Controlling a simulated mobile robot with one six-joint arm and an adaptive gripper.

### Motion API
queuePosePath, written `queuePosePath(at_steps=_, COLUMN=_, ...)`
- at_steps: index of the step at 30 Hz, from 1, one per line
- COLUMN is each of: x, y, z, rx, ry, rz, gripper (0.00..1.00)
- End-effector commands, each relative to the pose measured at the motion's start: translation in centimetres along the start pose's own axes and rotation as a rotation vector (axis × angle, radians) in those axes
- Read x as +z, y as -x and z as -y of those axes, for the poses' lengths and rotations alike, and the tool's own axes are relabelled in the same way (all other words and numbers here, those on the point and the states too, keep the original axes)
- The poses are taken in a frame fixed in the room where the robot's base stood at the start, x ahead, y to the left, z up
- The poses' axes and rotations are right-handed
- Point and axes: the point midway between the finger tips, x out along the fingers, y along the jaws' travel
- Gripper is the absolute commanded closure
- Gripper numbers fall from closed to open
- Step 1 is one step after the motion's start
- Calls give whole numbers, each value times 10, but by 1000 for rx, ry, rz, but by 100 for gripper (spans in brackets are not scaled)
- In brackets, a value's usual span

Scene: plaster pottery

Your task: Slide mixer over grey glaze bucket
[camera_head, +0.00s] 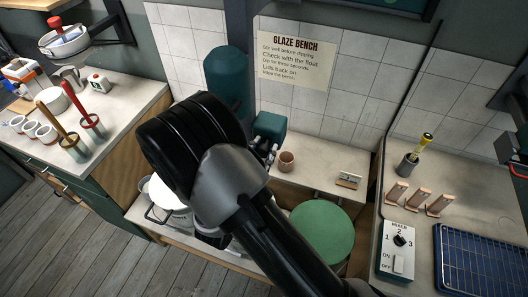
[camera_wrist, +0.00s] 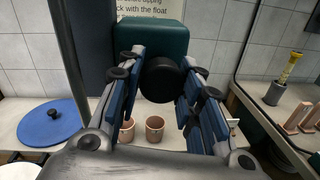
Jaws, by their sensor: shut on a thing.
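The mixer head appears to be the dark teal box (camera_head: 270,125) in front of the tiled wall. The wrist view shows the teal box (camera_wrist: 152,38) with a round black knob (camera_wrist: 160,78) on its front. My gripper (camera_wrist: 160,100) has its two blue-padded fingers on either side of the knob, shut on it. In the head view my arm partly hides the gripper. An open bucket with pale contents (camera_head: 165,197) stands lower left of my arm, partly hidden; I cannot tell whether it holds the grey glaze. The mixer's shaft is not clearly visible.
A green round lid (camera_head: 320,232) is right of my arm. A blue lid (camera_wrist: 52,125) lies at left in the wrist view. Small cups (camera_wrist: 155,128) stand below the fingers. A mixer switch panel (camera_head: 398,250) is at right. A dark vertical post (camera_head: 240,40) rises behind my arm.

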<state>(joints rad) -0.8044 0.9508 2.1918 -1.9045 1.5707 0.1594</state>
Motion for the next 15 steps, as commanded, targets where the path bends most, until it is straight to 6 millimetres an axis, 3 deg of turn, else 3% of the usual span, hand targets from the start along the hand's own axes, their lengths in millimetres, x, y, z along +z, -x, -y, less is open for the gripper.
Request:
queuePosePath(at_steps=1, x=0, y=0, z=0, rx=0, ry=2, rz=0, gripper=100)
queuePosePath(at_steps=2, x=0, y=0, z=0, rx=0, ry=2, rz=0, gripper=66)
queuePosePath(at_steps=11, x=0, y=0, z=0, rx=0, ry=2, rz=0, gripper=46)
queuePosePath(at_steps=15, x=0, y=0, z=0, rx=0, ry=2, rz=0, gripper=46)
